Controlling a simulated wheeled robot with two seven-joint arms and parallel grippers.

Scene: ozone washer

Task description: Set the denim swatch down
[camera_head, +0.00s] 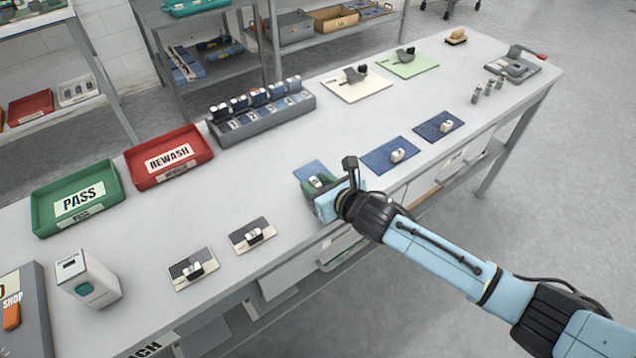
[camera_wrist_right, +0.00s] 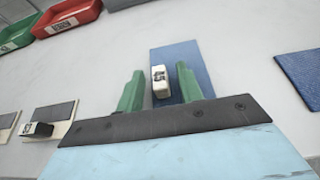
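A blue denim swatch (camera_head: 308,170) with a white clip block (camera_head: 316,181) lies at the table's front edge, under my right gripper (camera_head: 318,185). In the right wrist view the swatch (camera_wrist_right: 180,56) appears flat on the table, with the white block (camera_wrist_right: 159,82) between the two green fingers of the right gripper (camera_wrist_right: 160,88). The fingers are apart, with a visible gap on each side of the block. The near part of the swatch is hidden by the gripper. My left gripper is not in view.
Two darker blue swatches with white blocks (camera_head: 391,158) (camera_head: 440,126) lie to the right. Two grey-and-cream cards (camera_head: 193,270) (camera_head: 252,235) lie to the left. A green PASS tray (camera_head: 44,216), a red REWASH tray (camera_head: 139,180) and a grey rack (camera_head: 262,130) stand behind.

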